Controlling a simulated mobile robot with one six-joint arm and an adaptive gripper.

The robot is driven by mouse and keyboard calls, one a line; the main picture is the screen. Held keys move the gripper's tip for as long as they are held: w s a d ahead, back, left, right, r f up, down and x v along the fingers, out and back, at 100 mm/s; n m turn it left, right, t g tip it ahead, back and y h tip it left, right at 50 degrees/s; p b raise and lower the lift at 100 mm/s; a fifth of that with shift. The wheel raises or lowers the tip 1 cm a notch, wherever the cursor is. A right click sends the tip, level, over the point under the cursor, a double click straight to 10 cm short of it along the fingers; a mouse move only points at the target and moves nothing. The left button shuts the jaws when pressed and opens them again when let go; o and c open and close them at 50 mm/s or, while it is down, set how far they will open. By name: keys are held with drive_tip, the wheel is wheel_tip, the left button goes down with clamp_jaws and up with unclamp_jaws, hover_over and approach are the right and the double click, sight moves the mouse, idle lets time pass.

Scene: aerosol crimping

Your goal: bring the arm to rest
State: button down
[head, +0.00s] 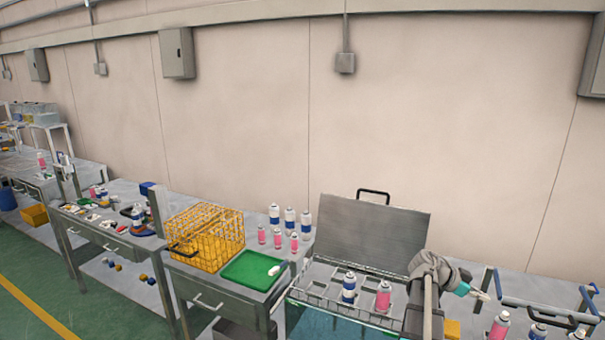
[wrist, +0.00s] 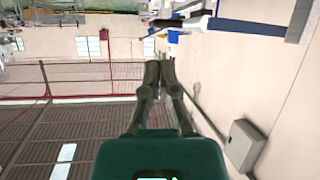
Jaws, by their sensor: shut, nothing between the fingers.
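My gripper (head: 481,295) shows at the lower right in the head view, at the end of my grey arm. It is in front of the wall, just right of the open-lidded metal box, and holds nothing. In the wrist view my gripper (wrist: 160,65) has its fingers close together, with only wall and background around them. The wrist picture is turned, with the ceiling side at the lower left.
The metal box (head: 370,232) has its lid up and holds a blue-white can (head: 349,288) and a pink can (head: 383,297). A blue-barred rack (head: 540,307) stands right of my gripper. A yellow wire basket (head: 205,235) and green tray (head: 243,283) are further left. Air above the benches is clear.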

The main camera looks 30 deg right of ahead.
drive_tip(key=w+a+f+n+t+y, duration=0.1)
drive_tip(key=w+a+f+n+t, duration=0.2)
drive_tip(key=w+a, duration=0.45)
drive_tip(key=w+a+f+n+t+y, duration=0.15)
drive_tip(key=w+a+n, duration=0.35)
drive_tip(key=a, duration=0.6)
drive_tip(key=w+a+f+n+t+y, duration=0.1)
drive_tip(key=w+a+f+n+t, duration=0.3)
drive_tip(key=a, duration=0.5)
drive_tip(key=w+a+f+n+y, duration=0.1)
drive_tip(key=a+n+y, duration=0.2)
drive_tip(key=a, duration=1.3)
drive_tip(key=w+a+f+n+y, duration=0.1)
drive_tip(key=a+n+y, duration=0.2)
drive_tip(key=a+n, duration=0.7)
drive_tip(key=a, duration=0.6)
drive_tip(key=shift+w+f+n+t, duration=0.3)
drive_tip(key=shift+t, duration=0.05)
